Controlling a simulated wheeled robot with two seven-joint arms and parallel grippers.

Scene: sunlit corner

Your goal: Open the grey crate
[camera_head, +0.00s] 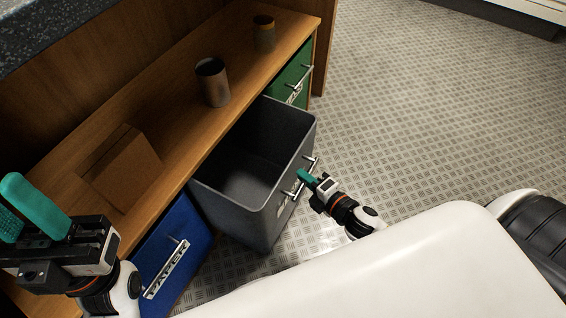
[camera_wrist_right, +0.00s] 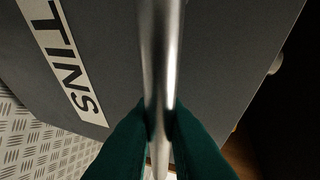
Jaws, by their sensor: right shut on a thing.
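The grey crate (camera_head: 252,208) is pulled well out from under the wooden counter, between the blue and green crates. Its inside shows and looks empty. Its front carries a metal bar handle and a "TINS" label (camera_wrist_right: 66,45). My right gripper (camera_head: 305,178) is at the crate's front, and its teal fingers are shut on the handle bar (camera_wrist_right: 160,70), one on each side of it in the right wrist view. My left gripper (camera_head: 42,222) is at the lower left, above the counter's near end, with its teal fingers apart and nothing seen between them.
The blue crate (camera_head: 172,245), labelled "PAPER", and the green crate (camera_head: 290,78) sit beside the grey one under the counter (camera_head: 180,85). On the counter are a cardboard box (camera_head: 125,168), a brown cup (camera_head: 212,82) and a jar (camera_head: 264,35). The metal floor (camera_head: 420,110) to the right is clear.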

